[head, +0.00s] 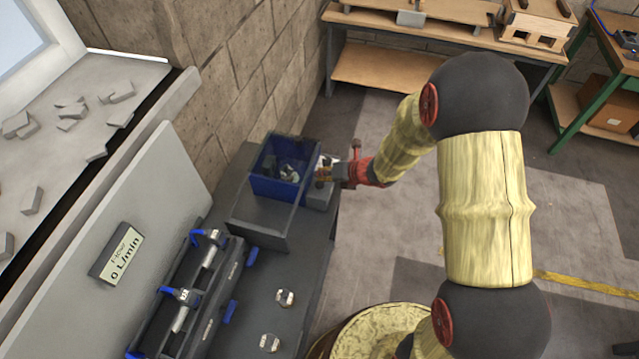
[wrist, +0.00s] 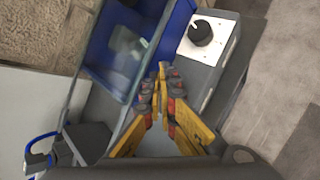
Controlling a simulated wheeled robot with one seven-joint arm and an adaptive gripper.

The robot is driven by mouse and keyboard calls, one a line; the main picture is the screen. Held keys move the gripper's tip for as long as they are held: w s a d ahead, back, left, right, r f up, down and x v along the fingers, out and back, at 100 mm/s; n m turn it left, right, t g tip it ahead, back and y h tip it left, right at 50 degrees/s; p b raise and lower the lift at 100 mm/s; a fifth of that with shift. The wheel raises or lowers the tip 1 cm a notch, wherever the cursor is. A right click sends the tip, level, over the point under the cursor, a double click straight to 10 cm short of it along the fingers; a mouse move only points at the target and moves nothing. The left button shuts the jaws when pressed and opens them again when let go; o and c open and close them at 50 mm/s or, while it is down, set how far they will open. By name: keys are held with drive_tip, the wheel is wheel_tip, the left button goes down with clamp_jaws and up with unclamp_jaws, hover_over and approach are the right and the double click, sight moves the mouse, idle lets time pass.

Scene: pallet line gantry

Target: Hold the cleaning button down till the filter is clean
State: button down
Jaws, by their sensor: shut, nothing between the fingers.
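My gripper (head: 325,174) is shut and empty, beside the blue bin's right edge; its fingertips meet in the wrist view (wrist: 161,72). A round black knob or button (wrist: 200,32) with a pale mark sits on a white plate (wrist: 218,42) on a grey box (wrist: 193,76). The fingertips appear apart from it, lower left of it in the wrist view. In the head view my gripper largely covers that box (head: 318,198). I cannot tell which thing is the filter.
The blue bin (head: 271,185) holds small grey and pale pieces. It stands on a dark grey bench (head: 312,262). Blue-handled valves (head: 180,294) line the bench's left side, and two small metal pieces (head: 285,298) lie on top. Open floor (head: 390,215) is to the right.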

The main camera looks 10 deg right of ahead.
drive_tip(key=shift+f, duration=0.1)
idle(0.7)
drive_tip(key=shift+f+b, duration=0.3)
drive_tip(key=shift+b, duration=0.1)
drive_tip(key=shift+f+b, duration=0.45)
drive_tip(key=shift+f, duration=0.2)
idle(1.7)
drive_tip(key=shift+r, duration=0.1)
idle(3.3)
drive_tip(key=shift+r+p, duration=0.8)
drive_tip(key=shift+r, duration=0.15)
